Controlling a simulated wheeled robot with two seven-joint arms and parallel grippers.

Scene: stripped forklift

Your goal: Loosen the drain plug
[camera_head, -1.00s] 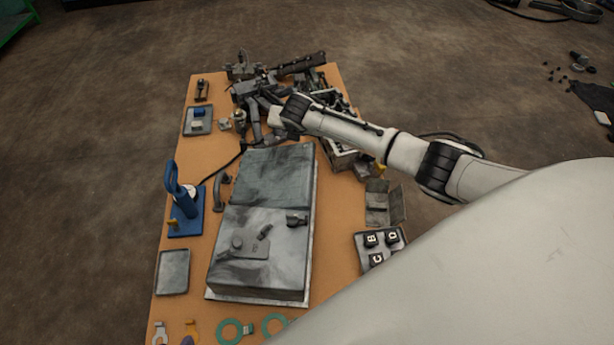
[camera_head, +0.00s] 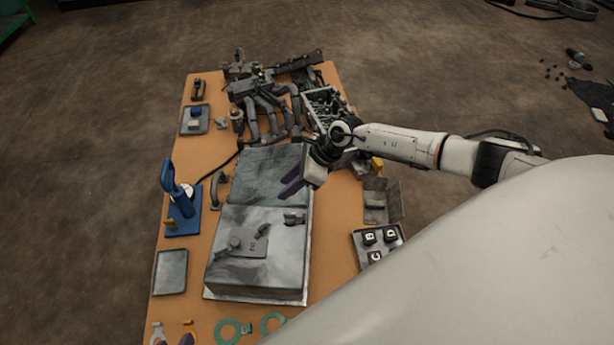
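A large grey metal pan-like housing (camera_head: 225,275) lies on the orange-brown table. Several small fittings sit on its lower raised part: a dark one at the right (camera_head: 294,218), and a plate (camera_head: 243,246) with small pieces on and beside it. I cannot tell for sure which of these is the drain plug. My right gripper (camera_head: 287,186) is above the right side of the housing, just above the dark fitting in the picture. Its two dark purple fingers look apart, with nothing seen between them. My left gripper is not in view.
Manifold pipes and an engine block (camera_head: 322,105) fill the table's far end. A blue press-like tool (camera_head: 181,200) stands at the left, near an empty grey tray (camera_head: 171,272). A tray of lettered black blocks (camera_head: 366,252) and an open box (camera_head: 376,208) are at the right.

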